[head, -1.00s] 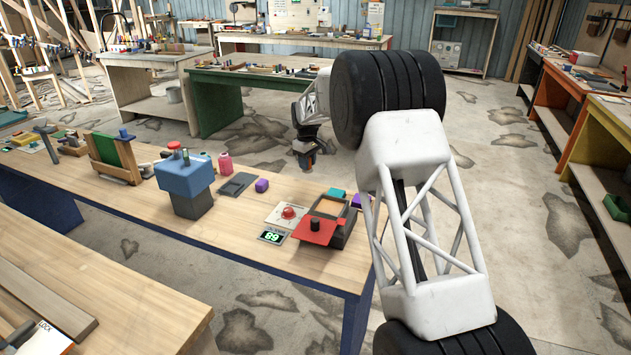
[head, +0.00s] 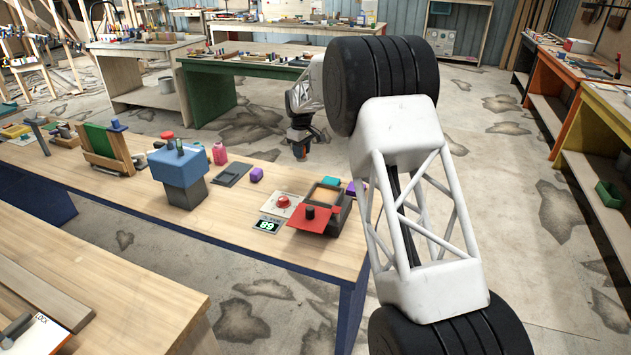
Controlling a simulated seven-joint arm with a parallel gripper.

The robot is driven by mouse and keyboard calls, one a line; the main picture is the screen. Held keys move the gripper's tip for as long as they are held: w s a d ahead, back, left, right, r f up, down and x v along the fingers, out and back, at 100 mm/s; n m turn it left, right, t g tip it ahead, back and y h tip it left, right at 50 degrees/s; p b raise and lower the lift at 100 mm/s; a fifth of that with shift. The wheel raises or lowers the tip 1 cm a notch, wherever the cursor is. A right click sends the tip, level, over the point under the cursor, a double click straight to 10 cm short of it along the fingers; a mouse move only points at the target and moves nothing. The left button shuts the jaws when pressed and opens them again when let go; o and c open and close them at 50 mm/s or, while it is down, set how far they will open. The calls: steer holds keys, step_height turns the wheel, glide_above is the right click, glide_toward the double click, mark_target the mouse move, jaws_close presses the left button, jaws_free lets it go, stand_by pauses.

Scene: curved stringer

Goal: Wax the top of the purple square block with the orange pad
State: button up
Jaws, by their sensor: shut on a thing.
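A small purple square block (head: 256,174) lies on the wooden bench, right of a dark flat tray. Another purple piece (head: 355,188) shows partly at the right, behind my arm. My gripper (head: 301,148) hangs pointing down, up and right of the small purple block in the head view, apart from it. It looks closed, with a bit of orange at its tip; this appears to be the orange pad, but it is too small to make out clearly. The fingertips are mostly hidden by the dark gripper body.
Bare bench lies in front.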

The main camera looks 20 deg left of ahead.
steer(key=shift+s+d+r, duration=0.3)
steer(key=shift+s+d, duration=0.15)
steer(key=shift+d, duration=0.05)
steer(key=s+d+r, duration=0.4)
steer(key=s+d, duration=0.9)
steer(key=s, duration=0.1)
steer(key=shift+s+d+r, duration=0.2)
steer(key=shift+s+d, duration=0.05)
steer(key=shift+s, duration=0.05)
steer(key=shift+f, duration=0.15)
glide_above(325, 197)
steer(key=shift+f, duration=2.8)
steer(key=shift+f, duration=0.7)
stand_by(0.9)
steer(key=shift+r, duration=0.1)
